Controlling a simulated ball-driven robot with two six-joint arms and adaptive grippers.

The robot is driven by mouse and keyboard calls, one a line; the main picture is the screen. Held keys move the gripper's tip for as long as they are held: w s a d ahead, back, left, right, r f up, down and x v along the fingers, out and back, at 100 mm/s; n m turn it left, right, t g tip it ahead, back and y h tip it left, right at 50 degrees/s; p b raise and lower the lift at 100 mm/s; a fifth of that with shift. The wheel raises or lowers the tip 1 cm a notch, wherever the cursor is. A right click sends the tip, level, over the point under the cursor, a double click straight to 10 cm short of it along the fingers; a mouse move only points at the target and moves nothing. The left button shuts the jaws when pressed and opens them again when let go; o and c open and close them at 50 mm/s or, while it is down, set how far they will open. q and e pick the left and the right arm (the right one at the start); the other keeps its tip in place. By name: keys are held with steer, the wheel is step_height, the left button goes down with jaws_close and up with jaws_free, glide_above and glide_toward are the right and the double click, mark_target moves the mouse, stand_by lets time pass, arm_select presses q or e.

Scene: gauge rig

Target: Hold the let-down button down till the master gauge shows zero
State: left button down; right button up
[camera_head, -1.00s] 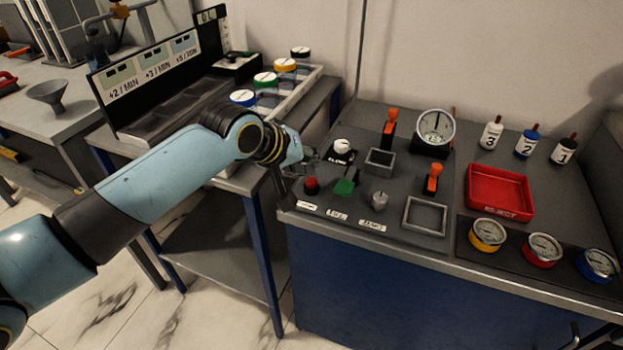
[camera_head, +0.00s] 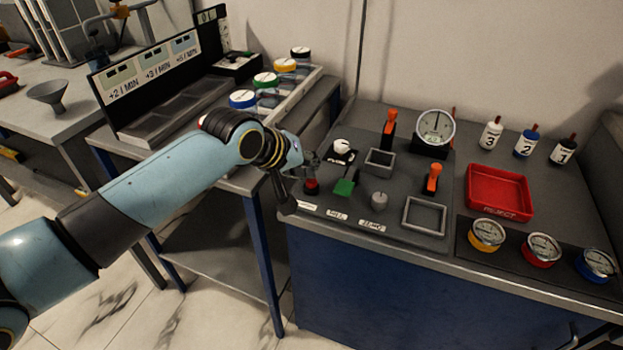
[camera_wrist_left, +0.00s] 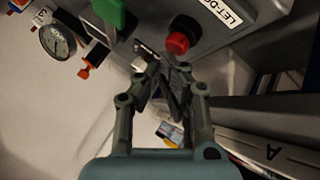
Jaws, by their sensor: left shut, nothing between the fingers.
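The let-down button is a red button (camera_head: 311,187) on a dark base at the panel's front left corner. In the left wrist view the red button (camera_wrist_left: 178,42) sits beside a white label reading "LET-DO", partly cut off. My left gripper (camera_head: 312,167) is shut and empty, its fingertips just above the button; I cannot tell whether they touch it. In the left wrist view the gripper's fingers (camera_wrist_left: 168,78) come together just below the button. The master gauge (camera_head: 435,128) is a large white dial at the panel's back; its needle looks near upright. My right gripper is out of view.
A green switch (camera_head: 343,187), a grey knob (camera_head: 380,199) and a white-topped knob (camera_head: 342,146) stand close to the button. Orange levers (camera_head: 432,178), square frames and a red reject tray (camera_head: 499,192) lie to the right. Small gauges (camera_head: 487,234) line the front.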

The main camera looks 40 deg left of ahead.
arm_select(q)
steer(key=shift+f, duration=0.6)
stand_by(1.5)
steer(key=shift+r, duration=0.1)
stand_by(1.7)
steer(key=shift+r+p, duration=0.95)
steer(key=shift+p, duration=0.2)
step_height(320, 180, up, 5)
steer(key=p, duration=0.6)
steer(key=shift+r, duration=0.1)
